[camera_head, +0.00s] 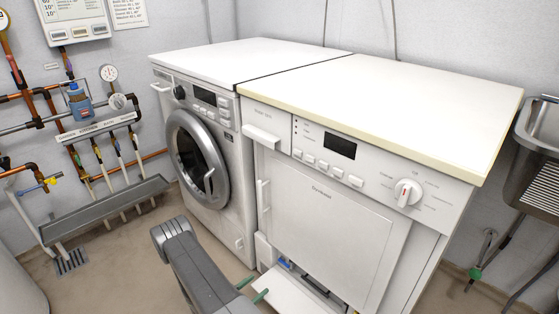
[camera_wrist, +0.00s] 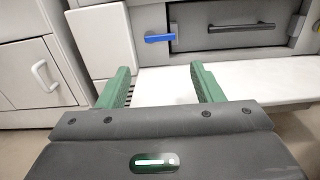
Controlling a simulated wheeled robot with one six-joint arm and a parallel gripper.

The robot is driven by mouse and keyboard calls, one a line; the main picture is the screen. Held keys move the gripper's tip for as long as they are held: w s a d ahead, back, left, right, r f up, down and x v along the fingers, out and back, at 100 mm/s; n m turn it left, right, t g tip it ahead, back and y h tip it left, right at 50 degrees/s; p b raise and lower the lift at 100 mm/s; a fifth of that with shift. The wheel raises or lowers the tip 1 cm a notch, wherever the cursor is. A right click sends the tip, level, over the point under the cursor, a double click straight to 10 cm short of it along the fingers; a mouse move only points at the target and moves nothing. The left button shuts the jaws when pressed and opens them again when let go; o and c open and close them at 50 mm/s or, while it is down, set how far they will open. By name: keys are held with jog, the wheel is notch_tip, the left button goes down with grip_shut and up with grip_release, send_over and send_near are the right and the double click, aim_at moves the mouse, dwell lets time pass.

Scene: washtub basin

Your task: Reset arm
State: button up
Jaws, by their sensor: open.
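My gripper (camera_wrist: 160,84) is open and empty, with its two green fingers spread apart in the wrist view. In the head view my grey arm (camera_head: 195,265) reaches in from the bottom, and green fingertips (camera_head: 254,289) show low in front of the right-hand machine (camera_head: 330,210). A white lowered flap (camera_head: 293,293) lies at that machine's base. In the wrist view the flap (camera_wrist: 250,82) extends behind and between the fingers. Beyond it are a blue lever (camera_wrist: 160,38) and a grey panel with a dark handle (camera_wrist: 241,26). I cannot tell whether the fingers touch the flap.
A washing machine (camera_head: 200,150) with a shut round door stands left of the right-hand machine. Pipes, gauges and a grey trough (camera_head: 108,210) line the left wall. A metal sink (camera_head: 541,150) is at the right. Bare floor (camera_head: 130,270) lies to the left of my arm.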

aim_at(283, 264)
jog(key=b+x, duration=0.3)
jog(key=x, duration=0.9)
jog(key=shift+w+d+f+b, duration=0.1)
jog(key=shift+w+d+b, duration=0.05)
jog(key=shift+d+b, duration=0.15)
jog(key=shift+a+r+n, duration=0.25)
jog(key=shift+n, duration=0.55)
jog(key=n, duration=0.4)
jog(key=shift+a+r, duration=0.1)
jog(key=shift+r, duration=0.15)
jog(key=shift+a+r+n, duration=0.15)
jog(key=shift+r+n, duration=0.05)
jog(key=shift+n, duration=0.9)
jog(key=shift+p+v, duration=0.65)
jog(key=shift+v, duration=0.85)
